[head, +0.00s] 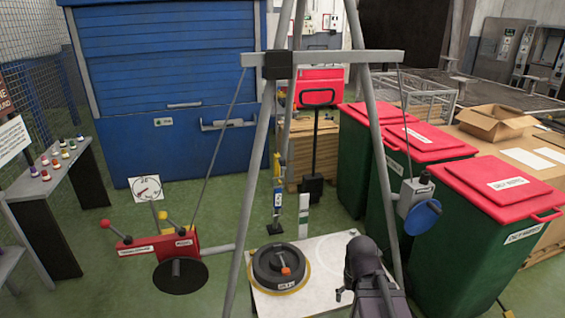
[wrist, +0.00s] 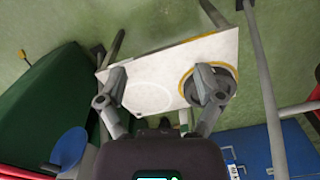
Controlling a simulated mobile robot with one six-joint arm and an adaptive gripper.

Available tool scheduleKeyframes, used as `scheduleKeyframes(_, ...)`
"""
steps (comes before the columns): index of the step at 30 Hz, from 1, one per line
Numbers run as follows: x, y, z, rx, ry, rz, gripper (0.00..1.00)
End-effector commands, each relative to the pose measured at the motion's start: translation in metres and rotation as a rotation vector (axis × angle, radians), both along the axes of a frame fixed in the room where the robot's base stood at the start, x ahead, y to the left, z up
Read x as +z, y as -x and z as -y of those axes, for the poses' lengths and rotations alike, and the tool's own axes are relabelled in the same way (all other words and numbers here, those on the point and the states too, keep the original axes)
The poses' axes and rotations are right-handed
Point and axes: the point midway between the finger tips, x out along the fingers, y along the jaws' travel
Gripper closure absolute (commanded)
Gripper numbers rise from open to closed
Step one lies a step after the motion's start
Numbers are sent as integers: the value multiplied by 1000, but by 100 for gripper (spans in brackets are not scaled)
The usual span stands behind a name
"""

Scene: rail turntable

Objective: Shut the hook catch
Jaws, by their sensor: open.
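I cannot make out a hook catch for certain in either view. In the head view a slim yellow-and-blue piece (head: 278,190) stands or hangs between the frame legs, too small to tell its details. My gripper (wrist: 158,78) is open and empty above a white plate (wrist: 140,68); the head view shows it from behind at the plate's right side, largely hidden by my wrist. A round black weight (head: 280,266) with an orange-red knob sits on the plate's left part in a yellow ring. In the wrist view one finger overlaps the weight (wrist: 222,82); contact cannot be told.
A grey frame with a crossbeam (head: 345,57) stands over the plate, its legs around my working space. A red box (head: 160,245) with levers hangs left, a grey box with blue disc (head: 422,214) right. Green bins with red lids (head: 500,185) stand at right.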

Motion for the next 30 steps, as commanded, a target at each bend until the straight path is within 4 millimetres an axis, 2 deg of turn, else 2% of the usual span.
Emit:
scheduleKeyframes(4, 0, 0, 0, 0, 0, 0, 15)
scheduleKeyframes(12, 6, -5, -2, 5, -1, 11, 95)
scheduleKeyframes(13, 8, -7, -2, 7, -2, 14, 100)
scheduleKeyframes(20, 31, -29, -11, 29, -9, 61, 100)
scheduleKeyframes(30, 81, -79, -32, 79, -25, 175, 100)
